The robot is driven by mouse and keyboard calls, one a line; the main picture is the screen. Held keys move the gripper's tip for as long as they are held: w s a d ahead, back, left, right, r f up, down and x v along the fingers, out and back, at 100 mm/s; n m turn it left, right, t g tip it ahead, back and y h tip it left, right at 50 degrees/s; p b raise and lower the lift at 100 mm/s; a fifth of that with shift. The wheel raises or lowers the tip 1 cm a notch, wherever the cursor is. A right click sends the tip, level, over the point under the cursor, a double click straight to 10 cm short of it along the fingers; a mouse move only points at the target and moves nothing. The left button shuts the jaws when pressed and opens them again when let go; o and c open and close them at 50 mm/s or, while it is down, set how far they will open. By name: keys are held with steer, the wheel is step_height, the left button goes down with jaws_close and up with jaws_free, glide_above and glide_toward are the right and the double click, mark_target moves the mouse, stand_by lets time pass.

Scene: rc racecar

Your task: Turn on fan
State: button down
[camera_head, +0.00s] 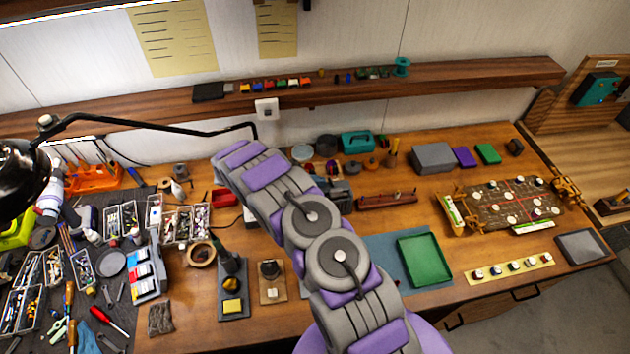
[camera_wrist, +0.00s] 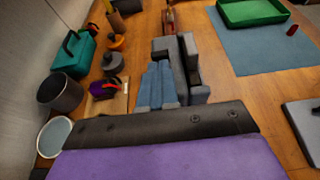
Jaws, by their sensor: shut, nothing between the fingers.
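I cannot identify a fan in either view. A white switch-like box (camera_head: 265,109) is on the shelf's front edge. My gripper (camera_wrist: 159,66) shows in the wrist view as two blue-grey fingers together, shut and empty. They point toward a dark grey vise (camera_wrist: 190,75), and I cannot tell whether they touch it. In the head view my arm hides most of the gripper.
Along the wall stand a teal box (camera_wrist: 75,52), a dark pot (camera_wrist: 60,92) and a pale bowl (camera_wrist: 54,136). A green tray (camera_head: 424,259) lies on a blue mat. The left side is crowded with tools. A black lamp arm (camera_head: 150,121) spans the upper left.

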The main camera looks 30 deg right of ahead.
steer(key=shift+r, duration=0.15)
steer(key=shift+d+y, duration=0.15)
steer(key=shift+y, duration=0.25)
steer(key=shift+d+r, duration=0.1)
